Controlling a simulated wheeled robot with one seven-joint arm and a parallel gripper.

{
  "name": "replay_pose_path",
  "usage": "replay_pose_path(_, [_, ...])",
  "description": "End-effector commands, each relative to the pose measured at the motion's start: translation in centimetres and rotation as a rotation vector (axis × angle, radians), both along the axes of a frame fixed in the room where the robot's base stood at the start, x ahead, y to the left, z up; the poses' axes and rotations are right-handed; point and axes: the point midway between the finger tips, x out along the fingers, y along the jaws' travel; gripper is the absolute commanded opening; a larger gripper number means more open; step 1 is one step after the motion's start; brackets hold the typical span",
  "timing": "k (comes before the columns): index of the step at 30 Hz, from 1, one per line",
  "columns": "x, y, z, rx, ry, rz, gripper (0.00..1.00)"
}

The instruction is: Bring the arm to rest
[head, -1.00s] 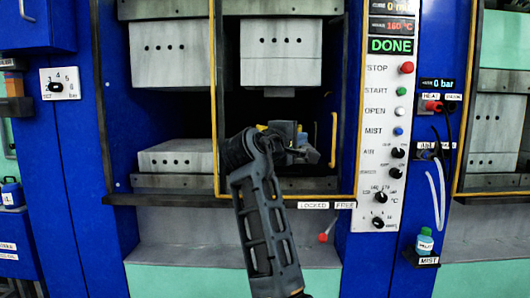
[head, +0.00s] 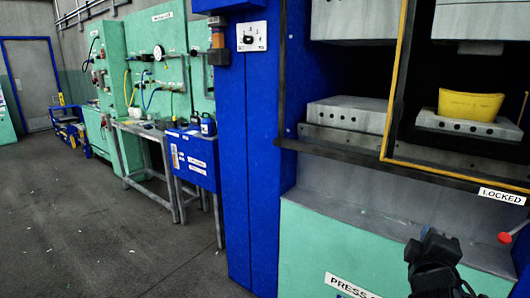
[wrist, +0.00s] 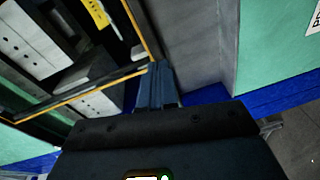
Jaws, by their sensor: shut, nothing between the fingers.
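My gripper (wrist: 157,84) shows in the wrist view with its blue-grey fingers together and nothing between them. It is outside the press, near the frame's yellow-edged corner. In the head view, part of my dark arm is at the bottom right, low in front of the press's green base; the fingertips cannot be made out there. The press (head: 340,178) has its opening at the upper right. A yellow piece (head: 470,104) lies on the lower grey block inside it, apart from my arm. A yellow thing also shows at the top of the wrist view (wrist: 97,12).
A "LOCKED" label (head: 502,196) and a red knob (head: 504,237) are on the press front near my arm. Left of the press stand a blue cabinet (head: 192,158), a grey table (head: 150,132) and green panels. The grey floor (head: 100,235) at left is open.

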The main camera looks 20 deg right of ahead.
Motion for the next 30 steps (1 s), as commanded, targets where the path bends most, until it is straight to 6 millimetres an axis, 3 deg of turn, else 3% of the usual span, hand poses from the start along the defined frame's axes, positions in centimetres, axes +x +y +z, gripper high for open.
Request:
replay_pose_path(1, [-1.2, 1.5, -2.0, 0.034, -0.001, 0.047, 0.0])
replay_pose_path(6, [-5.2, 6.4, -6.6, 0.18, -0.042, 0.2, 0.0])
replay_pose_path(14, [-13.1, 13.2, -11.0, 0.454, -0.109, 0.373, 0.0])
replay_pose_path(22, [-22.4, 18.9, -11.7, 0.783, -0.19, 0.47, 0.0])
replay_pose_path(30, [-31.1, 22.2, -9.2, 1.118, -0.288, 0.467, 0.0])
